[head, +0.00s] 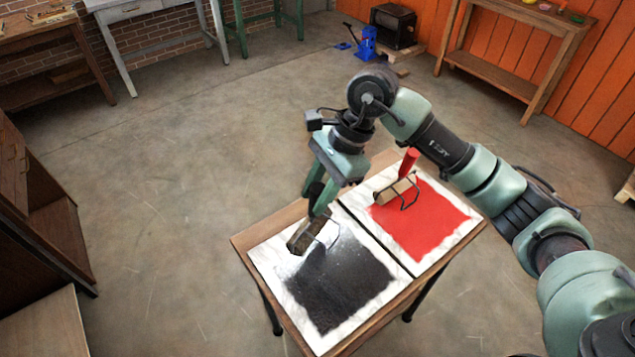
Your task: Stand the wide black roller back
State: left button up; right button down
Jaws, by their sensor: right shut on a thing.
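The wide black roller (301,238) is at the upper left end of the black-inked slab (341,313), over its bare white part. My right gripper (315,193) is shut on the roller's dark handle, which points up from the wire frame. I cannot tell whether the roller touches the slab. A second roller with a red handle (408,162) and a pale barrel rests on the red-inked slab (425,225). My left gripper is not in view.
Both slabs lie on a small wooden table (250,237) with dark legs. Workbenches stand along the back walls, with a wooden bench (541,58) at the right and a cabinet (35,190) at the left. A blue jack (367,42) is on the floor. The floor around the table is clear.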

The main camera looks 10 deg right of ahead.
jog(key=shift+w+d+f+m, duration=0.3)
jog(key=shift+f+m, duration=0.1)
jog(key=shift+m, duration=0.1)
jog(key=shift+a+f, duration=0.2)
jog(key=shift+f, duration=0.35)
notch_tip(320, 180, down, 2)
jog(key=shift+d+f+b, duration=0.1)
jog(key=shift+b, duration=0.35)
jog(key=shift+f+b, duration=0.6)
jog(key=shift+f, duration=0.25)
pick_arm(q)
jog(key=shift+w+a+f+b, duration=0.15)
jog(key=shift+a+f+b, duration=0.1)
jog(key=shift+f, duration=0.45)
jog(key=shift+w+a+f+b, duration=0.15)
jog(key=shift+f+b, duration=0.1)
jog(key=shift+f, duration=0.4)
pick_arm(e)
jog(key=shift+f, duration=0.4)
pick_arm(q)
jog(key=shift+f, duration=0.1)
pick_arm(e)
jog(key=c, duration=0.6)
grip_release()
